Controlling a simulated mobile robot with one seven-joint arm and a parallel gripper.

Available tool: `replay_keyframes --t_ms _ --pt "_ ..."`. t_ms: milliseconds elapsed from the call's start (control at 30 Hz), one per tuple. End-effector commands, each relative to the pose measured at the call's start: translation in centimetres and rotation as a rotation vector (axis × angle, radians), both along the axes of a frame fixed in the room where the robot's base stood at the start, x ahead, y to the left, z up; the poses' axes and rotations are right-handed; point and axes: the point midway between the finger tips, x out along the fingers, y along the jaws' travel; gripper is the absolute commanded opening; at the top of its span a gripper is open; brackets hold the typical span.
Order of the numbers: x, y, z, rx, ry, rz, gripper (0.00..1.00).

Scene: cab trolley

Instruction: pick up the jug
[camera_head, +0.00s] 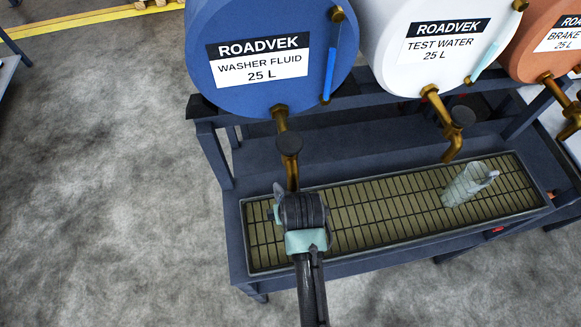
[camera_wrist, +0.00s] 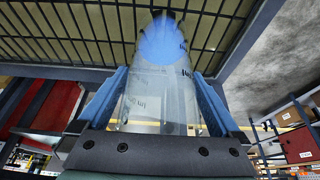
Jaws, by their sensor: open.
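A clear jug (camera_wrist: 150,105) with dark printed markings stands between the two blue fingers of my gripper (camera_wrist: 161,80) in the wrist view. A bright blue patch shows at its far end. The fingers are open, one on each side; I cannot tell whether either touches it. In the head view my gripper (camera_head: 302,212) is over the left part of the drip grid, below the washer fluid tap, and its wrist hides most of what is there. Another clear jug (camera_head: 465,186) stands upright on the grid under the test water tap.
The drip tray (camera_head: 390,212) runs along the dark trolley. Above it are the blue washer fluid barrel (camera_head: 262,40), the white test water barrel (camera_head: 440,35) and an orange barrel (camera_head: 545,40). Brass taps (camera_head: 285,145) hang close over the grid.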

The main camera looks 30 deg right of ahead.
Motion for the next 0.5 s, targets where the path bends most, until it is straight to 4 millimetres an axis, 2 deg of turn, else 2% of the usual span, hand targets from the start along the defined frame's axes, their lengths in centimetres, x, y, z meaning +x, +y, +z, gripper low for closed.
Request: replay_keyframes --t_ms 33,67,500 --pt "0.0 0.0 0.01 0.0 0.0 0.0 0.98" --pt "0.0 0.0 0.01 0.0 0.0 0.0 0.93" --pt "0.04 -0.02 0.1 -0.001 -0.003 0.0 0.14"
